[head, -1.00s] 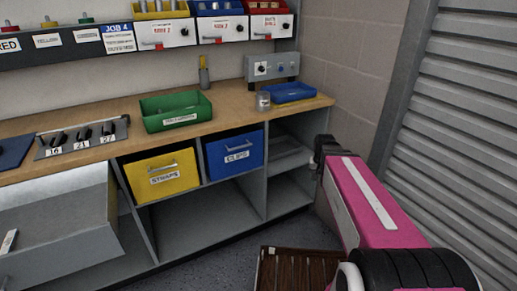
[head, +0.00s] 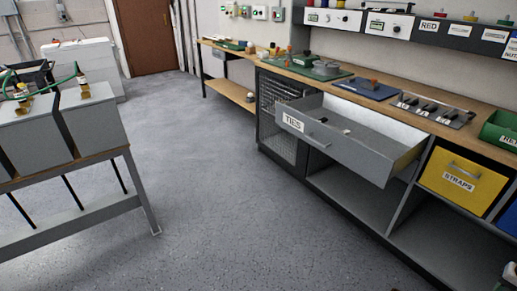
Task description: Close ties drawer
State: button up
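The ties drawer (head: 342,148) is a grey drawer pulled well out of the workbench, in the middle right of the head view. Its front carries a white "TIES" label (head: 293,122) and a handle. Its open top shows a pale interior with a few small items inside that I cannot make out. My gripper's fingers are not in the picture.
The yellow straps drawer (head: 462,177) is shut, right of the ties drawer. A green bin (head: 499,132) and a blue mat (head: 365,89) lie on the bench top. A grey table with transformer boxes (head: 90,119) stands left. Open floor (head: 222,190) lies between.

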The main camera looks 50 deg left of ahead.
aim_at(377, 147)
jog(key=k+l+u, duration=0.15)
jog(key=u, duration=1.6)
